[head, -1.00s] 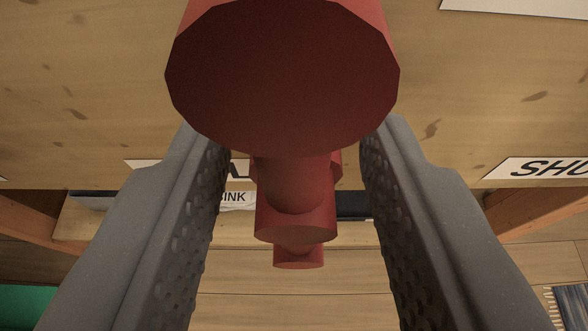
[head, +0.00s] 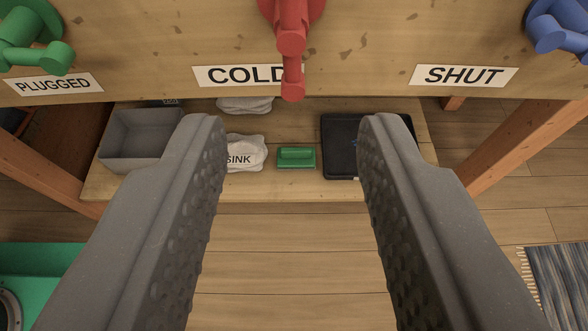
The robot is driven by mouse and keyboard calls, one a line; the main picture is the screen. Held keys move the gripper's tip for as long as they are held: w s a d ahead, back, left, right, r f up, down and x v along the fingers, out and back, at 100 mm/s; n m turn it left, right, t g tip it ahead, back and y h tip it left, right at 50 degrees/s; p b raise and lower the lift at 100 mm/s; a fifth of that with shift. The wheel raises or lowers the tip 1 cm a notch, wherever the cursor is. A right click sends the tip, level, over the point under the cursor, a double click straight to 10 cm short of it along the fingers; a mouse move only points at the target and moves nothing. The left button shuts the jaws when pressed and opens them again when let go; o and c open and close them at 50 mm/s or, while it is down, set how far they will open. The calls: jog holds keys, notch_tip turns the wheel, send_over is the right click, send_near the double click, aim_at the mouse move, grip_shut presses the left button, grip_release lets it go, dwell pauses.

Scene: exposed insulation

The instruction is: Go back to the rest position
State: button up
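My gripper (head: 288,125) is open and empty, its two grey fingers wide apart in the lower half of the head view. A red handle (head: 291,40) on the wooden panel (head: 390,40) is at the top centre, beyond and apart from the fingers. It hangs above and over the edge of a "COLD" label (head: 240,76).
A green handle (head: 32,40) above "PLUGGED" and a blue handle (head: 560,28) above "SHUT" flank it. The shelf below holds a grey bin (head: 140,140), a "SINK" bag (head: 246,150), a green block (head: 296,157) and a black tray (head: 338,145).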

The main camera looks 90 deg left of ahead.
jog(key=shift+d+r, duration=0.1)
jog(key=shift+d, duration=0.15)
